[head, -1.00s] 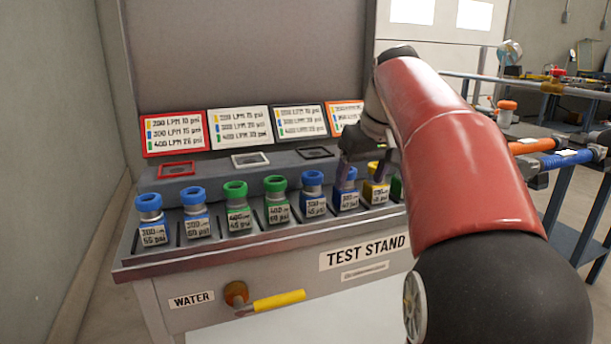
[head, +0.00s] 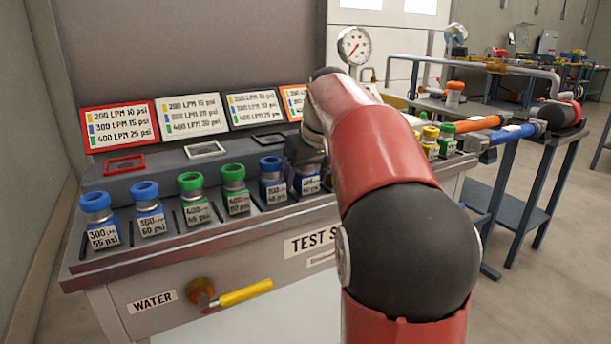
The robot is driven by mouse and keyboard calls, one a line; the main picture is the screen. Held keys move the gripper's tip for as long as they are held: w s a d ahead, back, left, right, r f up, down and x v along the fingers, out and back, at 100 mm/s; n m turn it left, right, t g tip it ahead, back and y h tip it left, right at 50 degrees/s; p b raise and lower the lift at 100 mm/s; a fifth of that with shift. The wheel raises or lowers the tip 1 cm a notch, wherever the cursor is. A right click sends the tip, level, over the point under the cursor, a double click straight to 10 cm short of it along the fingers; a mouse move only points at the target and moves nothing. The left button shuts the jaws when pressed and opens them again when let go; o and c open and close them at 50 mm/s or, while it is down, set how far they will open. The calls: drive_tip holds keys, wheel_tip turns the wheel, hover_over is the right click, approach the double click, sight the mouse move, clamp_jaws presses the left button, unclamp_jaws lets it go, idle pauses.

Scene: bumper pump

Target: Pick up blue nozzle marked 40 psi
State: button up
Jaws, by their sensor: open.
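The blue nozzle (head: 308,185), whose small label appears to read 40 psi, stands upright in the rack slot below my gripper. Its top is mostly hidden by my gripper (head: 306,166). My gripper is open and points down at the nozzle's top, with its fingers around or just in front of it; I cannot tell whether they touch. A blue nozzle marked 45 psi (head: 273,187) stands close on the left.
Further left stand two green nozzles (head: 234,196) and blue ones marked 60 psi (head: 151,221) and 55 psi (head: 102,234). Yellow (head: 429,145) and green nozzles show right of my arm. Signs (head: 119,124) stand behind the rack.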

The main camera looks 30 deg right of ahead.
drive_tip(key=c, duration=1.2)
drive_tip(key=shift+r, duration=0.15)
